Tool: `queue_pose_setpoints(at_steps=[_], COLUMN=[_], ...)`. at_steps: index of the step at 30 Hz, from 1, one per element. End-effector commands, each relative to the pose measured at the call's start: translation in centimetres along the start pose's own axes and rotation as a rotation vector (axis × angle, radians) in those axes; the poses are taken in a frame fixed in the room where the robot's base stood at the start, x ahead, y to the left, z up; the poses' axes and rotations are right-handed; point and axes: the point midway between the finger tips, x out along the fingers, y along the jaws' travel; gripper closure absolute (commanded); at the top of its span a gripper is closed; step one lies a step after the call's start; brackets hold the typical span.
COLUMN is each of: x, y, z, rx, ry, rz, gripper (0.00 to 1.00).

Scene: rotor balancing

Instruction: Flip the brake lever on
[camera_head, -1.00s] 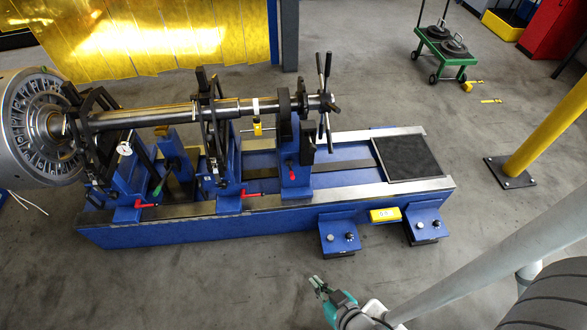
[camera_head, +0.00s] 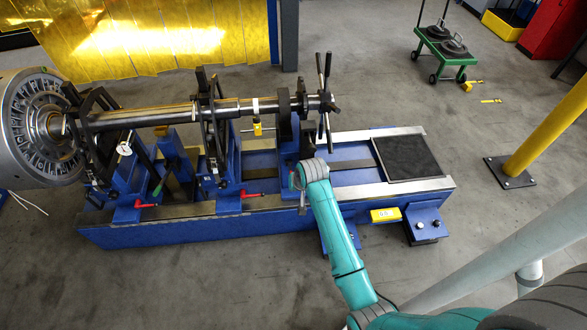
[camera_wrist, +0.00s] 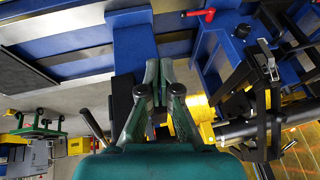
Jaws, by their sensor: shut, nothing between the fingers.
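Red-handled levers show on the blue balancing machine (camera_head: 200,233): one low on the left support (camera_head: 145,205) and one on the middle support (camera_head: 223,195). I cannot tell which lever is the brake lever. A third red handle, on the right support, is now hidden behind my arm in the head view. My gripper (camera_wrist: 159,66) is shut and empty, over the machine near the right support. In the wrist view a red lever (camera_wrist: 200,14) lies beyond the fingertips, up and to the right, apart from them.
The long shaft (camera_head: 150,117) with the large rotor disc (camera_head: 45,128) lies along the machine. A spoked hand wheel (camera_head: 325,100) stands close to my wrist. A yellow post (camera_head: 545,140) and a green cart (camera_head: 447,48) are at right.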

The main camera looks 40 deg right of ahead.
Motion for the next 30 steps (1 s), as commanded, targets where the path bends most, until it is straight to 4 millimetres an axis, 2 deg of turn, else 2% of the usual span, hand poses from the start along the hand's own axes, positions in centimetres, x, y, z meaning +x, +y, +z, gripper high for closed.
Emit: queue_pose_setpoints(at_steps=[1,3,6,10,15,24,30], x=[-0.5,-1.1,-2.0,-2.9,-3.3,-3.2,-1.6], y=[0.2,0.5,0.8,1.2,1.3,1.3,1.4], z=[-2.3,-4.5,-7.0,-8.9,-9.6,-9.6,-9.3], rx=[0.017,0.038,0.063,0.082,0.090,0.090,0.090], ry=[-0.016,-0.048,-0.084,-0.115,-0.131,-0.130,-0.133], rz=[0.007,0.018,0.030,0.039,0.043,0.043,0.044], gripper=[1.00,1.00,1.00,1.00,1.00,1.00,1.00])
